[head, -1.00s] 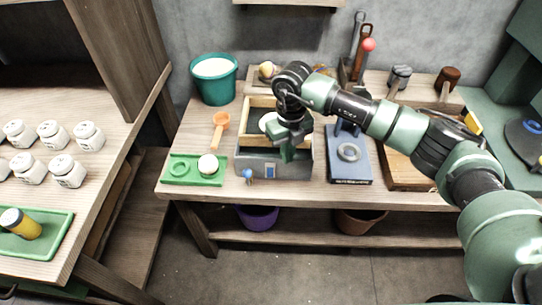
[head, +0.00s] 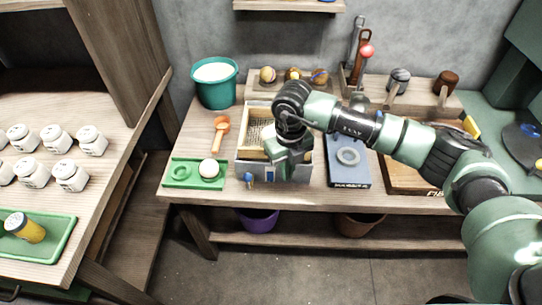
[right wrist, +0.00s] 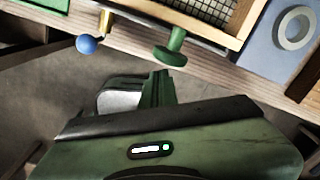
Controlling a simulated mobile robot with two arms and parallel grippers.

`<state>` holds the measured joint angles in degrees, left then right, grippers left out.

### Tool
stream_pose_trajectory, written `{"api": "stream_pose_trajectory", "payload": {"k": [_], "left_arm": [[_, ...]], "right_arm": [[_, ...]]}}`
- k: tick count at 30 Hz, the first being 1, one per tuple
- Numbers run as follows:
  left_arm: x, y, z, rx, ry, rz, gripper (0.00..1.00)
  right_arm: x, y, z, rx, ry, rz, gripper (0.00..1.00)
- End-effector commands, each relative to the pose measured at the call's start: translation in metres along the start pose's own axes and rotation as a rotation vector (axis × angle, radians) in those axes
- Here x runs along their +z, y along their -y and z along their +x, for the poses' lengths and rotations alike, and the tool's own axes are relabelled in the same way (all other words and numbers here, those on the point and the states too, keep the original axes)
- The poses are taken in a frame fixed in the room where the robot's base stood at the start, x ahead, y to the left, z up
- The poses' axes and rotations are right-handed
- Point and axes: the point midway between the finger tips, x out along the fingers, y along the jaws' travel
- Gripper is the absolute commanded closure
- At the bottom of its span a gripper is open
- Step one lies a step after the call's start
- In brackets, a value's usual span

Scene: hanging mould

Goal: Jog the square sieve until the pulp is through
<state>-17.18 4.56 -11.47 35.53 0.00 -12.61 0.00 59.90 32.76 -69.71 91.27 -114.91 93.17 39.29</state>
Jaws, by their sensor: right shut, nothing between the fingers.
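The square sieve, a pale wooden frame (head: 241,140) with wire mesh, sits over a grey box (head: 243,170) on the bench. My right arm hides its right part. In the right wrist view its frame (right wrist: 188,24) and mesh (right wrist: 205,9) show at the top, with a green knob (right wrist: 172,50) sticking out from the front. No pulp shows on the visible mesh; the rest is hidden. My right gripper (head: 282,174) is at the sieve's front side. In the right wrist view its fingers (right wrist: 160,86) are shut and empty, apart from the knob. My left gripper is not in view.
A green tray (head: 175,183) with a white ball (head: 209,168) and an orange scoop (head: 218,136) lie left of the box. A teal bucket (head: 214,90) stands behind. A blue board (head: 348,178) with a grey ring lies right. A blue ball knob (right wrist: 87,44) juts from the front.

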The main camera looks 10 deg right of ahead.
Motion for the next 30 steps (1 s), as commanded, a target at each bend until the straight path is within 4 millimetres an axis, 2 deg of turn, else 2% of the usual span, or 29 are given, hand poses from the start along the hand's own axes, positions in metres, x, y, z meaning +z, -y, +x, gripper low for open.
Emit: {"api": "stream_pose_trajectory", "payload": {"k": [6, 11, 14, 22, 30], "left_arm": [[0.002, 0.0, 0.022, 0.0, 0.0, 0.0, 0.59], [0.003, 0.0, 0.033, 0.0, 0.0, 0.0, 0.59], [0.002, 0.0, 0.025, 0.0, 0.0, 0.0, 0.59], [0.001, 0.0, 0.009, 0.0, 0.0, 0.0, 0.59], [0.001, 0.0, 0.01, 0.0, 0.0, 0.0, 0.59]], "right_arm": [[0.026, 0.014, 0.004, -0.001, 0.003, 0.003, 1.0], [0.043, 0.024, 0.002, 0.001, 0.002, 0.003, 1.0], [0.037, 0.021, -0.001, 0.001, 0.001, -0.001, 1.0], [0.002, 0.001, -0.002, 0.0, 0.001, -0.002, 1.0], [-0.003, -0.002, 0.0, 0.0, 0.001, 0.001, 1.0]]}}
